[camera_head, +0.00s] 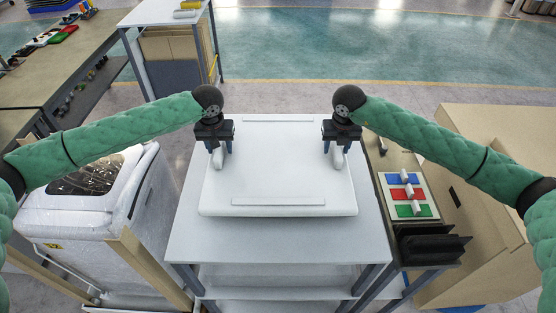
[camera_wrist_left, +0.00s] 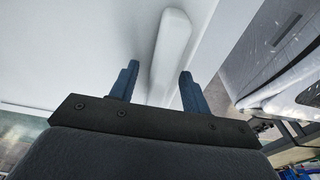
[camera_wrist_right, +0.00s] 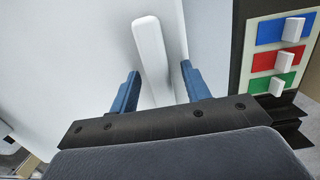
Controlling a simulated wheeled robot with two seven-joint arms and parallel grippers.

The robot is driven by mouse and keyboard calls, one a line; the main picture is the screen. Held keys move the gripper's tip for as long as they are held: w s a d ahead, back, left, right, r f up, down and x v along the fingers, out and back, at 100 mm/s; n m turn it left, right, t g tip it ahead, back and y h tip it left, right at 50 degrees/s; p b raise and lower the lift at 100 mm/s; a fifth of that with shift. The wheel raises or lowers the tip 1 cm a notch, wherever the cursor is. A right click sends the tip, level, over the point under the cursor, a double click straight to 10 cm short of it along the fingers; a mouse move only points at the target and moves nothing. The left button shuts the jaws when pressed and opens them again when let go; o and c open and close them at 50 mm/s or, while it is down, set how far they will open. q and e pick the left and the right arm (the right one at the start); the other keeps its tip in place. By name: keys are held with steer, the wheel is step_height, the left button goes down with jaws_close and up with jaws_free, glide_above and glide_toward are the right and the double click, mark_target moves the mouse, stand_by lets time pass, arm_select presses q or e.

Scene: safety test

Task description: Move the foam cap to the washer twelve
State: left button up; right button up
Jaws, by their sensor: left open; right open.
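The foam cap (camera_head: 278,165) is a wide white slab lying flat on the white-topped table. It has raised bars at its front and back and a raised handle near each side. My left gripper (camera_head: 221,148) is open at the left handle, which shows between its fingers in the left wrist view (camera_wrist_left: 170,50). My right gripper (camera_head: 341,147) is open at the right handle, which lies between its fingers in the right wrist view (camera_wrist_right: 151,50). A washer-like machine (camera_head: 120,215) wrapped in clear film stands left of the table; I cannot read any number on it.
The table (camera_head: 270,250) has bare room in front of the cap. Wooden posts (camera_head: 150,267) stand by the machine. At right are a board with blue, red and green blocks (camera_head: 408,194) and a large cardboard box (camera_head: 480,235). A shelf unit (camera_head: 175,50) stands behind left.

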arm_select(q)
steer(key=shift+c, duration=0.2)
arm_select(e)
steer(key=shift+c, duration=0.2)
arm_select(q)
jaws_close()
arm_select(e)
jaws_close()
arm_select(q)
steer(key=shift+r, duration=0.2)
arm_select(e)
steer(key=shift+r, duration=0.2)
